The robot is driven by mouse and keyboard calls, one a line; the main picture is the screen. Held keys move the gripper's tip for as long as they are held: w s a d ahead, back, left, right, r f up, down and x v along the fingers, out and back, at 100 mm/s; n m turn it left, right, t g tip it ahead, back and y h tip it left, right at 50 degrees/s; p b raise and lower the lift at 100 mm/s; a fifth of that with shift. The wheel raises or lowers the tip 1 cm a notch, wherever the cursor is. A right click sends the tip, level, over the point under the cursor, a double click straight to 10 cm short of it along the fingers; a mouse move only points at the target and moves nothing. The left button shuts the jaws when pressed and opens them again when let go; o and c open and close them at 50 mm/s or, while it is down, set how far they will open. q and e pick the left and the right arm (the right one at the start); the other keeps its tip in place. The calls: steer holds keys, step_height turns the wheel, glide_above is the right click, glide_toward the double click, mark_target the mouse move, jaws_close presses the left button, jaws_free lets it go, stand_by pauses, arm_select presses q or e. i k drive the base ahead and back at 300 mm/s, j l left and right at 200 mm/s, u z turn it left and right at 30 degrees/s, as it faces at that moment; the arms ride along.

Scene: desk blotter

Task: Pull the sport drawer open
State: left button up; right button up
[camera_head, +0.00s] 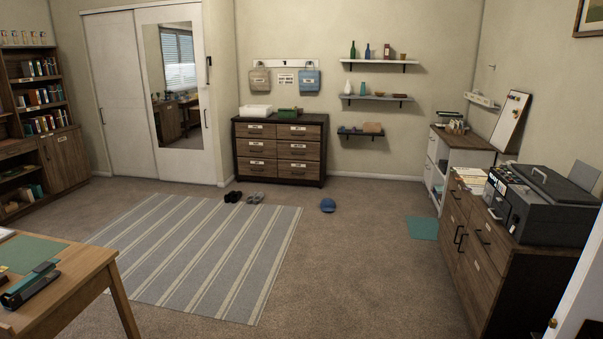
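A dark-framed wooden dresser (325,150) stands against the far wall. It has two columns of drawers, with a pale label and a dark handle on each front. All its drawers look shut. The labels are too small to read, so I cannot tell which drawer is the sport one. A lower right drawer (285,172) and a lower left drawer (249,169) sit near the floor. Neither of my grippers is in view.
A striped rug (190,250), dark shoes (233,196), grey slippers (256,198) and a blue cap (328,205) lie before the dresser. A desk (75,285) is at near left, a printer cabinet (470,250) at right. Carpet between is mostly clear.

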mark_target(288, 168)
steer(key=i, duration=2.05)
steer(key=i+l, duration=0.15)
steer(key=i, duration=4)
steer(key=i+l, duration=0.15)
steer(key=i, duration=1.9)
steer(key=j+u, duration=0.05)
steer(key=j, duration=0.05)
